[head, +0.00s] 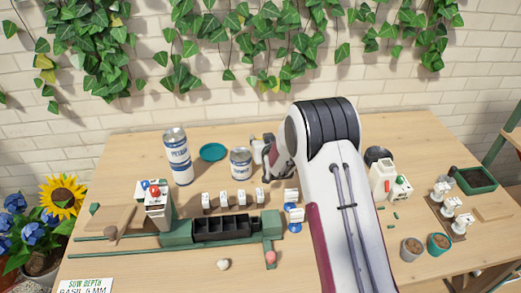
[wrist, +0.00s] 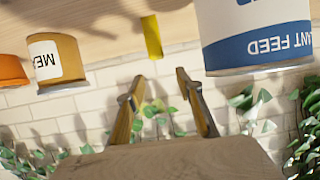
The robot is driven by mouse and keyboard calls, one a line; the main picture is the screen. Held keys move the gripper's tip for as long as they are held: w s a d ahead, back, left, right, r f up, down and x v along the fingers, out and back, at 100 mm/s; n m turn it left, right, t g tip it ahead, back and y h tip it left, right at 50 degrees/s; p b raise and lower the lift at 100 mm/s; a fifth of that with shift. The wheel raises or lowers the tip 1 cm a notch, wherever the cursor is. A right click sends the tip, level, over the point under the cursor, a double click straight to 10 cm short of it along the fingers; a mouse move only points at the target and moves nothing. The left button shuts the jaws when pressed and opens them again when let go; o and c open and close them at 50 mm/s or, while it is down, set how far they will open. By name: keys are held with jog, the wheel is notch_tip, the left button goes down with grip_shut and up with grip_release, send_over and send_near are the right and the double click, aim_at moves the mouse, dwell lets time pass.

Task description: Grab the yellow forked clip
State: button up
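A narrow yellow piece (wrist: 152,37), which looks like the yellow clip, stands upright in the upper middle of the wrist view, where the picture is upside down. Its fork shape cannot be made out. My gripper (wrist: 160,77) is open and empty, with its two fingers apart. The yellow piece shows beyond the fingertips, roughly in line with the gap and a little left of its middle. In the head view my arm covers the area around the gripper, and I cannot make out the clip there.
In the wrist view a blue and white plant feed can (wrist: 262,42) is close on the right. An ochre labelled tin (wrist: 57,62) and an orange container (wrist: 12,71) are on the left. A tall can (head: 177,158) and teal saucer (head: 213,152) stand left of my arm.

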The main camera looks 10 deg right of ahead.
jog(key=shift+f, duration=0.1)
dwell(0.3)
jog(key=shift+f, duration=1.7)
jog(key=shift+x, duration=1.5)
grip_shut()
